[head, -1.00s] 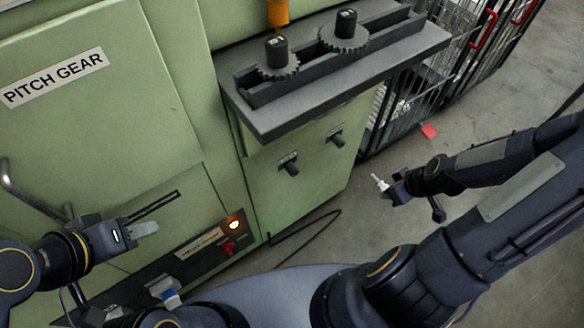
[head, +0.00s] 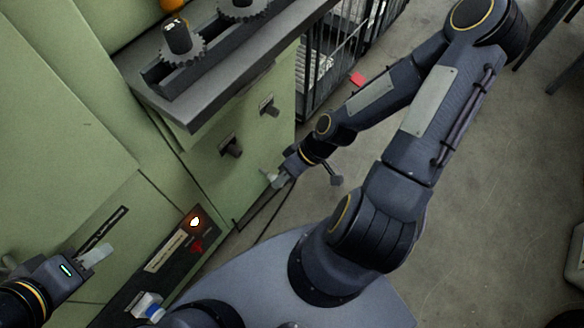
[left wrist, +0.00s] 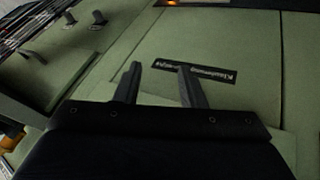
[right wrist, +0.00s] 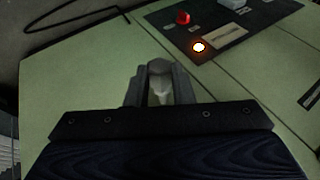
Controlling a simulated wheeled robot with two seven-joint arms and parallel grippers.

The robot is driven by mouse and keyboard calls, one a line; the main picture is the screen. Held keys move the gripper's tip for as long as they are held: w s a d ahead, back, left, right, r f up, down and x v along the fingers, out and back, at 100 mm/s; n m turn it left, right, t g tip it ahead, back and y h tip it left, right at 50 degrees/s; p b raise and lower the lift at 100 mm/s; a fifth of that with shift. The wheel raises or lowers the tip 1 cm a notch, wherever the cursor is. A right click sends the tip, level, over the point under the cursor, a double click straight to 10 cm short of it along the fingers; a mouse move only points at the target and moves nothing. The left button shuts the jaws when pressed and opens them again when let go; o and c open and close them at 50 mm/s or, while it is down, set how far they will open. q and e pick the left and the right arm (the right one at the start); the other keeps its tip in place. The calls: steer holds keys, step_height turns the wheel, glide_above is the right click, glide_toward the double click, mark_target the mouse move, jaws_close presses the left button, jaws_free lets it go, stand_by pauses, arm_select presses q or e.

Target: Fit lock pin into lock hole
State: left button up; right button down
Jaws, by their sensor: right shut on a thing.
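My right gripper (head: 274,179) is shut on a small pale lock pin (right wrist: 158,82). In the right wrist view the pin sits between the two fingers, with the green cabinet face behind it. In the head view this gripper is close to the cabinet's lower right part, below two dark knobs; I cannot tell whether the pin touches anything. My left gripper (head: 97,256) is open and empty in front of the cabinet at the lower left. Its separated fingers show in the left wrist view (left wrist: 160,88). I cannot make out the lock hole in any view.
The green cabinet (head: 60,130) fills the left. Two dark knobs (head: 230,147) stick out of it, below a grey shelf (head: 215,95) with gears (head: 181,45). A panel has a lit lamp (head: 195,222) and a red switch (head: 197,246). Floor at right is mostly clear.

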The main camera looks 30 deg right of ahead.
mark_target(234, 151)
steer(key=shift+r, duration=0.1)
steer(key=shift+w+a, duration=0.3)
steer(key=shift+w, duration=0.55)
steer(key=shift+w+a+b, duration=0.2)
steer(key=shift+w+a, duration=0.05)
steer(key=shift+w, duration=0.35)
steer(key=shift+w+a+b, duration=0.15)
steer(key=shift+w+a, duration=0.15)
steer(key=shift+w, duration=0.35)
steer(key=shift+w+a+b, duration=0.2)
steer(key=shift+w+a, duration=0.05)
steer(key=shift+w, duration=0.35)
steer(key=shift+w+a+b, duration=0.15)
steer(key=shift+w+a, duration=0.15)
steer(key=shift+w, duration=0.4)
steer(key=shift+w+a+b, duration=0.1)
steer(key=shift+w+a, duration=0.15)
steer(key=shift+w, duration=0.5)
steer(key=shift+w+a+b, duration=0.15)
steer(key=shift+w+a, duration=0.15)
steer(key=shift+w, duration=0.4)
steer(key=c, duration=1.2)
jaws_free()
steer(key=shift+o, duration=0.2)
